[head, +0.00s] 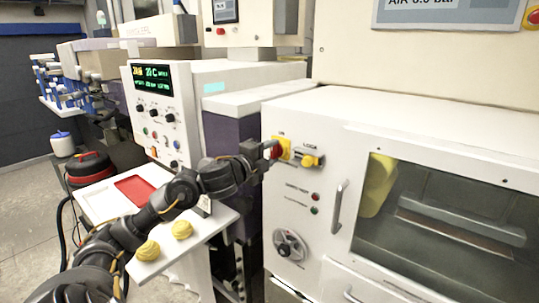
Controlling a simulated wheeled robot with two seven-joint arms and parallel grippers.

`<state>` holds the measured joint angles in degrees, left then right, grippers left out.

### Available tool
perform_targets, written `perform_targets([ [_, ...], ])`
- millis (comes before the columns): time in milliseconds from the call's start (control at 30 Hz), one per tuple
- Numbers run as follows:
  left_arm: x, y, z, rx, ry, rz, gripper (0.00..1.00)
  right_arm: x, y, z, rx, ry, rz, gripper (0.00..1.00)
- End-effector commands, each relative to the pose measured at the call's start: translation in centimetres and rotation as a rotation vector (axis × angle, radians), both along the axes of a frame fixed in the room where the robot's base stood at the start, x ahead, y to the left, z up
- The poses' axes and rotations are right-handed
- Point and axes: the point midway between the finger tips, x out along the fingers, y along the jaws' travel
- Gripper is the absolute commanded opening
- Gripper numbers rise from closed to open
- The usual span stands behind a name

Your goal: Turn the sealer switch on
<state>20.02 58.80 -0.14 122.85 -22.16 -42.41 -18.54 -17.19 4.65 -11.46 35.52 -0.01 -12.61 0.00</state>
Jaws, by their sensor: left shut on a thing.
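The sealer switch (284,147) is a red knob on a yellow plate, on the white front of the cabinet at centre right. My left gripper (269,152) reaches it from the left and is shut on the red knob. The fingers hide part of the knob, so its exact turn is hard to tell. My right gripper is not in view.
A yellow knob (311,161) marked LOCK sits just right of the switch. Below are small indicator lamps (315,197), a door handle (339,206) and a round dial (290,245). A white shelf (205,225) with two yellow balls lies under my left arm.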

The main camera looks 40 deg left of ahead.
Motion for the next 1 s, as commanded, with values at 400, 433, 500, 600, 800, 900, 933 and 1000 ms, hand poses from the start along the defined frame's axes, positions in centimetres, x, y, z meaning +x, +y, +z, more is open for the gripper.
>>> perform_targets([
  [400, 0.0, 0.0, -0.1, 0.003, 0.002, -0.001, 0.61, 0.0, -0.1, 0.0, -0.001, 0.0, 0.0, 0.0],
  [433, 0.0, 0.0, -0.1, 0.003, 0.002, -0.001, 0.65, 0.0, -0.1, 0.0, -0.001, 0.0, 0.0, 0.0],
  [500, 0.0, 0.0, -0.1, 0.002, 0.002, -0.001, 0.65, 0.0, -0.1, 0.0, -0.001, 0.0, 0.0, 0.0],
  [600, 0.0, 0.0, 0.0, 0.002, 0.001, -0.001, 0.65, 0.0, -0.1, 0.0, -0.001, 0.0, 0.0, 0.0],
  [800, -0.5, 0.0, -0.2, 0.003, 0.002, 0.0, 0.65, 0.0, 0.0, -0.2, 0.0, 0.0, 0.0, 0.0],
  [900, -1.6, 0.0, -0.3, 0.005, 0.003, 0.001, 0.65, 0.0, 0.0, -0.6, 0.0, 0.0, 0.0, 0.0],
  [933, -2.1, 0.0, -0.3, 0.007, 0.003, 0.0, 0.65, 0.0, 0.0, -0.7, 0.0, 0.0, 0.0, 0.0],
  [1000, -3.3, -0.1, -0.5, 0.009, 0.005, 0.0, 0.65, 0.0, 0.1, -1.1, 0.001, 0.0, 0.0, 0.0],
])
